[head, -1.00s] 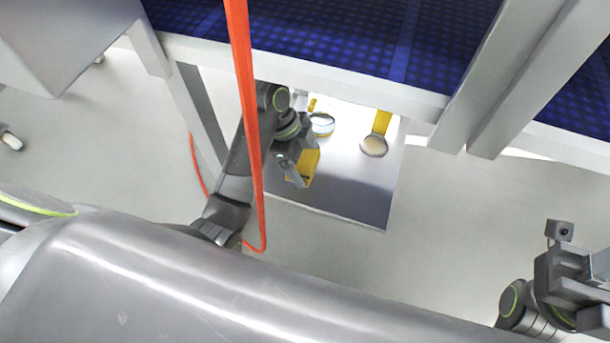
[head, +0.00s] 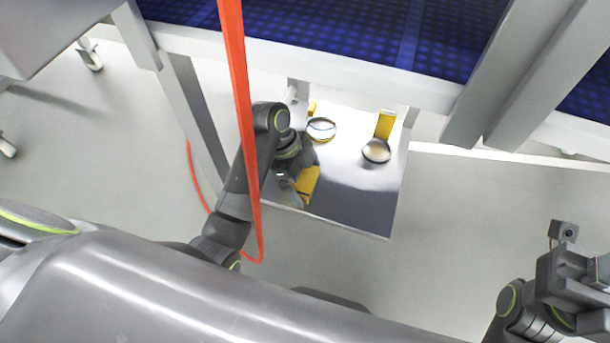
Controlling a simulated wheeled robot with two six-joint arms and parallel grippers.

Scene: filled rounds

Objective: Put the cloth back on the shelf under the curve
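The shelf (head: 365,205) is a shiny grey metal plate below the blue belt surface, which I take for the curve (head: 330,25). My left gripper (head: 303,190) is over the shelf's left front part. A folded yellow piece, apparently the cloth (head: 308,180), is at its fingers and seems gripped; the arm and wrist hide part of it. My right gripper (head: 575,270) is at the right edge of the view, far from the shelf, partly cut off; its fingers cannot be made out.
A round tin (head: 321,129) and a second round tin (head: 376,151) stand on the shelf, with a yellow upright piece (head: 385,124) behind the second. An orange-red upright strip (head: 240,90) passes in front of my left arm. White frame legs (head: 185,110) flank the shelf. The shelf's right front is bare.

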